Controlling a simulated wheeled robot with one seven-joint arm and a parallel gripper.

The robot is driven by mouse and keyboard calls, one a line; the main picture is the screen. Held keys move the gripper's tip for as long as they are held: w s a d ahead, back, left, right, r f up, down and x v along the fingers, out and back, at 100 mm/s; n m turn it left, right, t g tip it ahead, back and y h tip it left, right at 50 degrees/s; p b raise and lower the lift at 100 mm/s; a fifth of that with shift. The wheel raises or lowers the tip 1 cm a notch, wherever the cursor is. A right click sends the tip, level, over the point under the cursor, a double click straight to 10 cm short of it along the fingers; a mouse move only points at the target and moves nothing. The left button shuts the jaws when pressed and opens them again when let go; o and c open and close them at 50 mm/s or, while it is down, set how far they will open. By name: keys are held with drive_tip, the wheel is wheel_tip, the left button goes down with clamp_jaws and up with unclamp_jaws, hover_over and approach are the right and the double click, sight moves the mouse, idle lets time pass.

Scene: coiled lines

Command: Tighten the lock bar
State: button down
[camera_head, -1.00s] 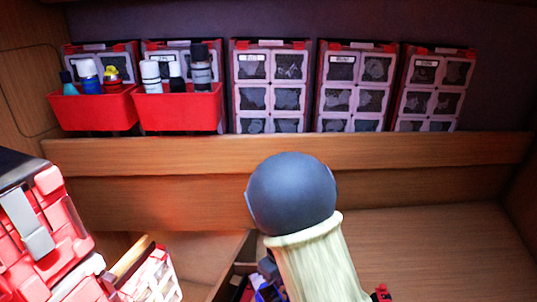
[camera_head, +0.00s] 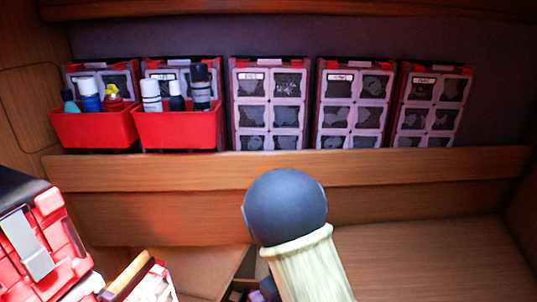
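No part in view is clearly the lock bar. A short grey metal bar or clasp (camera_head: 27,243) lies across the front of a red case (camera_head: 60,236) at the lower left. I cannot tell whether it is the lock bar, or whether it is tight. The case is cut off by the left and bottom edges. My gripper is not in view.
A pale cylinder (camera_head: 303,268) with a dark rounded end (camera_head: 285,207), like a boat fender, stands in the lower middle. Behind it runs a wooden ledge (camera_head: 400,168) with red bottle bins (camera_head: 179,130) and compartment boxes (camera_head: 270,104). The bench (camera_head: 430,262) at right looks clear.

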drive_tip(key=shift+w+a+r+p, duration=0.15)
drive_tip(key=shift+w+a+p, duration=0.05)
drive_tip(key=shift+p, duration=0.25)
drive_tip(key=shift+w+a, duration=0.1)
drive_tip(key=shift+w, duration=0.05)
idle(0.4)
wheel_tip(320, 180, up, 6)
drive_tip(key=p, duration=0.7)
